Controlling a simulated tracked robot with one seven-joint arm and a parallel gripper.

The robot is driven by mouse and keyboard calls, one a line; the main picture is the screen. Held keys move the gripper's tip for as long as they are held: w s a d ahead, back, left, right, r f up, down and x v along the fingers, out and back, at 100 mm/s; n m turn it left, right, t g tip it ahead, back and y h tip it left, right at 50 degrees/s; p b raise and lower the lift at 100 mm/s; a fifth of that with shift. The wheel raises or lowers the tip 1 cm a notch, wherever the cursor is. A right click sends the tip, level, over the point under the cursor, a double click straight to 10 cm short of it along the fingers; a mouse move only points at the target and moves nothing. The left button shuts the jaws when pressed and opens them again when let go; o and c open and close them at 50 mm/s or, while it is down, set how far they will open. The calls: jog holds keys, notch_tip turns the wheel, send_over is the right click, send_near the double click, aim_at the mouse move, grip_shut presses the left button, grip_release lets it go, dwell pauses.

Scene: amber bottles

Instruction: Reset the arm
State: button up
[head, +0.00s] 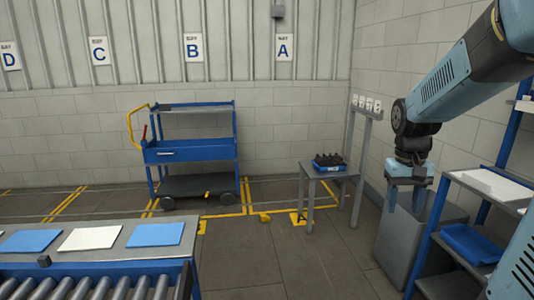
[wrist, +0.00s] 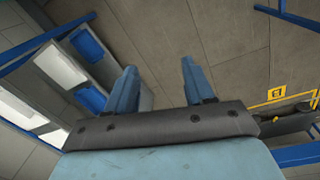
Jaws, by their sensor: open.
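My arm reaches in from the upper right of the head view, with the forearm sloping down to the wrist. My gripper (head: 404,200) hangs below it, fingers pointing down, to the left of the blue-framed shelf. In the wrist view my gripper (wrist: 160,85) shows two blue fingers spread apart with nothing between them. Bare floor (wrist: 163,45) lies beyond the fingertips. A blue tray (head: 330,168) with several dark bottles (head: 328,159) stands on a small grey table, left of my gripper and farther back.
A blue shelf rack (head: 440,262) with a blue bin (head: 470,243) stands close on the right. A grey box (head: 392,245) is beneath my gripper. A blue cart (head: 190,152) stands by the back wall. A roller conveyor (head: 105,288) fills the lower left.

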jog(key=s+a+r+n+t, duration=0.1)
jog(key=s+a+r+t, duration=0.2)
jog(key=s, duration=0.3)
jog(key=s+a+r+t, duration=0.2)
jog(key=s+a+r, duration=0.2)
jog(key=s+a, duration=0.2)
jog(key=shift+s+n+t+y, duration=0.4)
jog(key=shift+s, duration=0.05)
jog(key=shift+a+r, duration=0.1)
jog(key=shift+c, duration=0.2)
jog(key=shift+c, duration=0.8)
